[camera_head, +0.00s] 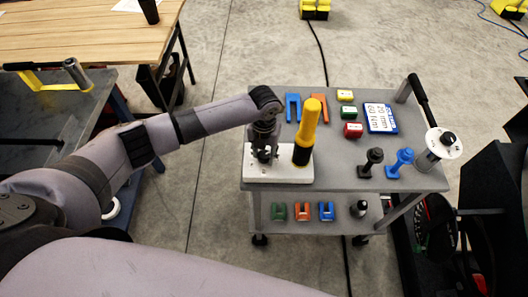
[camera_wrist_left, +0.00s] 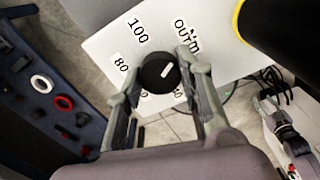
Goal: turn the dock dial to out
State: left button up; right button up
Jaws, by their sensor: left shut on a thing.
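The dock dial (camera_wrist_left: 159,72) is a round black knob with a white pointer line. My left gripper (camera_wrist_left: 158,78) is shut on the dial, one finger on each side. In the head view my left gripper (camera_head: 264,152) comes down on the plate and largely hides the dial. What looks like my right gripper (camera_wrist_left: 274,100) shows small at the wrist view's right edge.
A yellow-handled tool (camera_head: 308,125) stands upright close to the right of my left gripper. A workbench (camera_head: 60,120) stands at left.

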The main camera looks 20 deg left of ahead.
aim_at(264, 155)
pick_arm(q)
jog(key=shift+w+r, duration=0.1)
jog(key=shift+w, duration=0.05)
jog(key=o, duration=1.2)
jog(key=shift+c, duration=0.2)
notch_tip(264, 155, up, 12)
